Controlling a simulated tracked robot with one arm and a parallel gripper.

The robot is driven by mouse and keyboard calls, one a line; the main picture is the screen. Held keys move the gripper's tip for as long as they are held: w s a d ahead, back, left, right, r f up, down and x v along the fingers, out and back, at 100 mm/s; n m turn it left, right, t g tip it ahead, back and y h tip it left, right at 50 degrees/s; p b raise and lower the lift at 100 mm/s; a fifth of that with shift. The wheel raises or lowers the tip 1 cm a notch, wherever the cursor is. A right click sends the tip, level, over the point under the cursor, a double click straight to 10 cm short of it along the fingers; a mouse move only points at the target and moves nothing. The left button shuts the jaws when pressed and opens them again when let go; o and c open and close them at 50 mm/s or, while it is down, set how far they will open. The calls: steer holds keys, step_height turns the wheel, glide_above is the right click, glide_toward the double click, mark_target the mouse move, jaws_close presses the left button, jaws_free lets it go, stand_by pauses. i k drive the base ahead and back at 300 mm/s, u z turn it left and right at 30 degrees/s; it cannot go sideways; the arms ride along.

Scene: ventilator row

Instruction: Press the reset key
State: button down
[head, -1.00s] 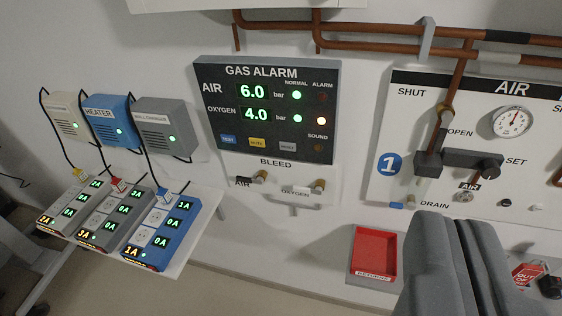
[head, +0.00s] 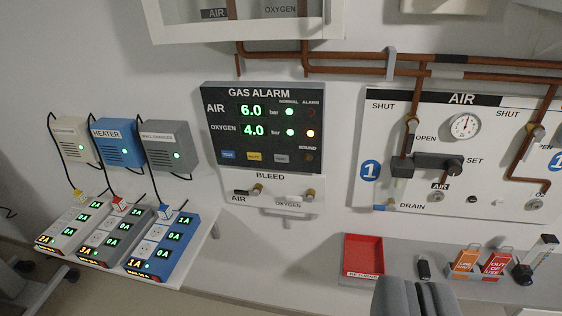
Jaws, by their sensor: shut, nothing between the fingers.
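The gas alarm panel (head: 265,105) is a dark box on the wall left of centre. It reads AIR 6.0 bar and OXYGEN 4.0 bar.
Bleed valves (head: 273,191) stick out just below the panel. A red returns tray (head: 363,258) and orange and red tags (head: 480,261) sit along the lower right. Power strips (head: 161,246) stand on a shelf at left. Copper pipes (head: 350,72) run above.

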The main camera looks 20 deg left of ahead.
mark_target(285, 159)
steer(key=z, duration=0.25)
steer(key=i, duration=1.05)
steer(key=u, duration=0.4)
